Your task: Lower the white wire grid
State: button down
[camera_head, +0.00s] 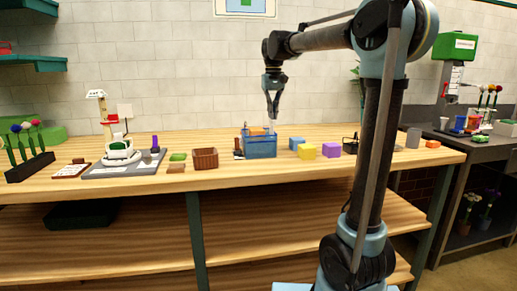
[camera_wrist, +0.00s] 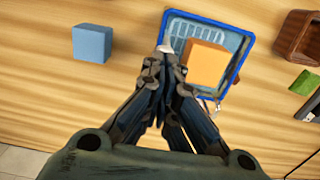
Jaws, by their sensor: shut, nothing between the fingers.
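A pale wire grid (camera_wrist: 208,32) shows in the wrist view within the rim of a blue see-through tub (camera_wrist: 250,40). The tub also stands on the wooden bench in the head view (camera_head: 260,150). An orange block (camera_wrist: 206,64) covers part of the grid in the wrist view; in the head view it shows near the tub's top (camera_head: 258,131). My gripper (camera_head: 272,116) points down just above the tub, shut and empty. In the wrist view its fingertips (camera_wrist: 167,52) are together over the tub's rim, beside the orange block. I cannot tell whether they touch anything.
A dark upright thing (camera_head: 239,147) is close by the tub's left side.

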jog(key=shift+f, duration=0.1)
dwell(0.4)
jog(key=shift+r, duration=2.5)
jog(key=s+d+f+m+t, duration=0.1)
jog(key=s+d+f+m, duration=0.1)
jog(key=s+d+f, duration=1.6)
jog(key=s+f, duration=0.6)
jog(key=f, duration=0.2)
jog(key=s+d+f+m+t, duration=0.1)
jog(key=s+d+f, duration=0.2)
jog(key=s+f, duration=0.5)
notch_tip(320, 180, down, 2)
jog(key=shift+d+f, duration=0.1)
jog(key=shift+d, duration=0.25)
